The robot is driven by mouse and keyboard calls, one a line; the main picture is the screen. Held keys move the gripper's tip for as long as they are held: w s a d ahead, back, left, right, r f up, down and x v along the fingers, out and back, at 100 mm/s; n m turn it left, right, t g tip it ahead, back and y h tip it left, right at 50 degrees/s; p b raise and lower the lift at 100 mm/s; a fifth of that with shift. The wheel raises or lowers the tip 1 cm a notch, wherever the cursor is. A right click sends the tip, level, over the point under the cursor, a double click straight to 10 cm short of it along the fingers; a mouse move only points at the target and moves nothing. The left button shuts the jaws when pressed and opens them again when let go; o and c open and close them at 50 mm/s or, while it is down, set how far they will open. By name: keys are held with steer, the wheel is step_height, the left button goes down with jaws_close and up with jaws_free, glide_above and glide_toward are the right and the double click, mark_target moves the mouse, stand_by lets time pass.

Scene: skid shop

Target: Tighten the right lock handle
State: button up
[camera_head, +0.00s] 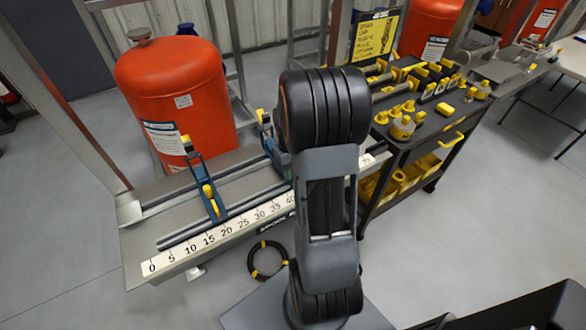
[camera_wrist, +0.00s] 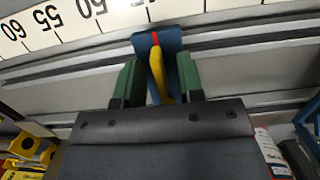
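In the wrist view my gripper (camera_wrist: 159,77) has two green fingers apart, with a yellow lock handle (camera_wrist: 158,76) between them. Gaps show beside the handle, so the fingers look open around it rather than clamped. The handle has a red strip at its far end and sits on a blue stop block (camera_wrist: 142,44) on the metal rail. In the head view a left blue stop (camera_head: 215,208) with a yellow handle stands near the 15 to 20 marks. A second blue stop (camera_head: 268,140) shows beside my arm, which hides much of it and my gripper.
A numbered scale (camera_head: 183,254) runs along the bench front; it also shows in the wrist view (camera_wrist: 68,15). An orange tank (camera_head: 175,85) stands behind. A black cart (camera_head: 420,135) with yellow parts is to the right. A black cable coil (camera_head: 262,262) lies on the floor.

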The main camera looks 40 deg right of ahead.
steer(key=shift+r, duration=0.1)
steer(key=shift+r+p, duration=2.9)
steer(key=shift+r, duration=0.55)
steer(key=m, duration=0.3)
steer(key=m+p, duration=0.1)
steer(key=m, duration=0.1)
steer(key=shift+r+y, duration=0.3)
steer(key=shift+y, duration=0.1)
steer(key=shift+m, duration=1)
steer(key=shift+r+m+t+p, duration=0.3)
steer(key=shift+m+t+p, duration=0.1)
steer(key=shift+m, duration=0.8)
steer(key=m, duration=0.4)
steer(key=shift+r+t+y+p, duration=0.15)
steer(key=shift+t+y+p, duration=0.15)
steer(key=shift+y, duration=0.1)
